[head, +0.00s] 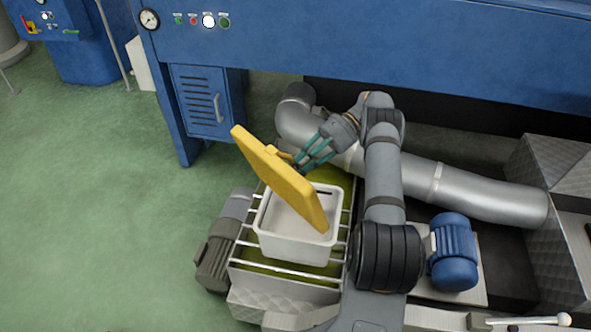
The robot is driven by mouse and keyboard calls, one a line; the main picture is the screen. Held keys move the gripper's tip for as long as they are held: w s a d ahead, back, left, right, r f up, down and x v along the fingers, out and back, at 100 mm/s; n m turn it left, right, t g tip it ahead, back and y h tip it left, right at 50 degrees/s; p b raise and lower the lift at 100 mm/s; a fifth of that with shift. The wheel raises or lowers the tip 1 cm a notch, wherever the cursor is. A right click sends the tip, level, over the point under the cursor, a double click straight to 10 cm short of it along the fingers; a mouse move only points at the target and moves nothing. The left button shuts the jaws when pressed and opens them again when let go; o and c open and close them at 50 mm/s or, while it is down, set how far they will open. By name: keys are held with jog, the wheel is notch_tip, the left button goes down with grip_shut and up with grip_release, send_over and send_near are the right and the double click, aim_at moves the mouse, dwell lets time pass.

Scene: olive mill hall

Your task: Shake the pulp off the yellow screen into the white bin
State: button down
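The yellow screen (279,178) is a flat, thick panel held tilted above the white bin, its lower end over the bin's right part. A small yellow handle sticks out from its back side toward my gripper (298,162). My gripper's teal fingers reach to this handle from the right and appear shut on it. The white bin (296,248) stands upright on a rack of metal bars. Its inside is partly hidden by the screen. The screen's face is turned mostly away, and I cannot see any pulp on it.
The bars (285,268) lie over a trough with olive-green contents. A blue machine with a cabinet (203,102) stands behind. The green floor at left is clear.

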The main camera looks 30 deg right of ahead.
notch_tip(320, 180, up, 6)
jog(key=p, duration=0.4)
notch_tip(320, 180, down, 6)
jog(key=b, duration=0.4)
jog(key=shift+w, duration=0.1)
notch_tip(320, 180, up, 6)
jog(key=p, duration=0.4)
notch_tip(320, 180, down, 6)
jog(key=b, duration=0.4)
jog(key=shift+f+b, duration=0.1)
jog(key=shift+b, duration=0.2)
jog(key=shift+r+p, duration=2.45)
jog(key=shift+r, duration=0.65)
notch_tip(320, 180, down, 6)
jog(key=b, duration=0.5)
jog(key=shift+f, duration=0.1)
jog(key=shift+r, duration=0.2)
jog(key=shift+p, duration=0.3)
